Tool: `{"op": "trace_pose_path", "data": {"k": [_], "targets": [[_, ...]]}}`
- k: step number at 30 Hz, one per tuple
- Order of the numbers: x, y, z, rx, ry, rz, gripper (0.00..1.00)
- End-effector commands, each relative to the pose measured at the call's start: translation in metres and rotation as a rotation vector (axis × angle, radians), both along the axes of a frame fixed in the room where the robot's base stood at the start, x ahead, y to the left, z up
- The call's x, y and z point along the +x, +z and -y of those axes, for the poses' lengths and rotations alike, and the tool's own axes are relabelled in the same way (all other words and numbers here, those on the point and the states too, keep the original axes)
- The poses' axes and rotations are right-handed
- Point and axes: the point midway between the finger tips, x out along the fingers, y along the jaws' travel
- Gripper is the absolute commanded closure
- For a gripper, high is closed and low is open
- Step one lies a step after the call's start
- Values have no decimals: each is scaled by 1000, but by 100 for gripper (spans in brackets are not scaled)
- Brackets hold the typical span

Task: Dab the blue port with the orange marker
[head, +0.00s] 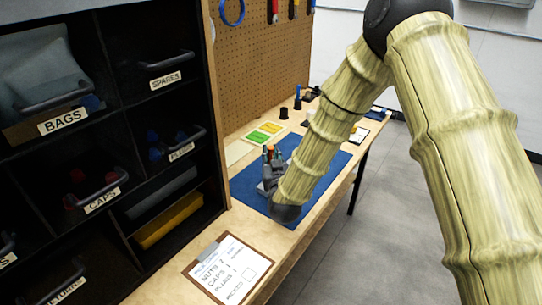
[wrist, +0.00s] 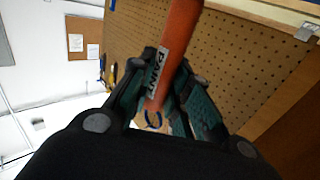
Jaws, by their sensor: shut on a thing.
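The orange marker (wrist: 178,45), with a white label reading "PAINT", stands between the fingers of my gripper (wrist: 165,95) in the wrist view. The fingers are shut on it, and it runs up past the top edge of that view. In the head view my gripper (head: 269,172) is low over the blue mat on the workbench, partly hidden by my arm. Small orange and green tips show just above it, too small to tell apart surely. I cannot make out the blue port in either view.
The blue mat (head: 247,196) lies on the wooden bench (head: 233,219). A clipboard (head: 222,270) lies at the near end. Green and yellow cards (head: 262,133), a black cup (head: 283,113) and a blue-topped item (head: 298,97) stand farther back. A dark bin shelf (head: 118,118) rises at left.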

Motion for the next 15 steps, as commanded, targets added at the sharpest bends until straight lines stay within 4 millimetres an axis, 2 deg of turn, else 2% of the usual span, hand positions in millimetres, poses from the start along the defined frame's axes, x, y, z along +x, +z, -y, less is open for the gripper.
{"op": "trace_pose_path", "data": {"k": [15], "targets": [[0,33,0,0,0,2,100]]}}
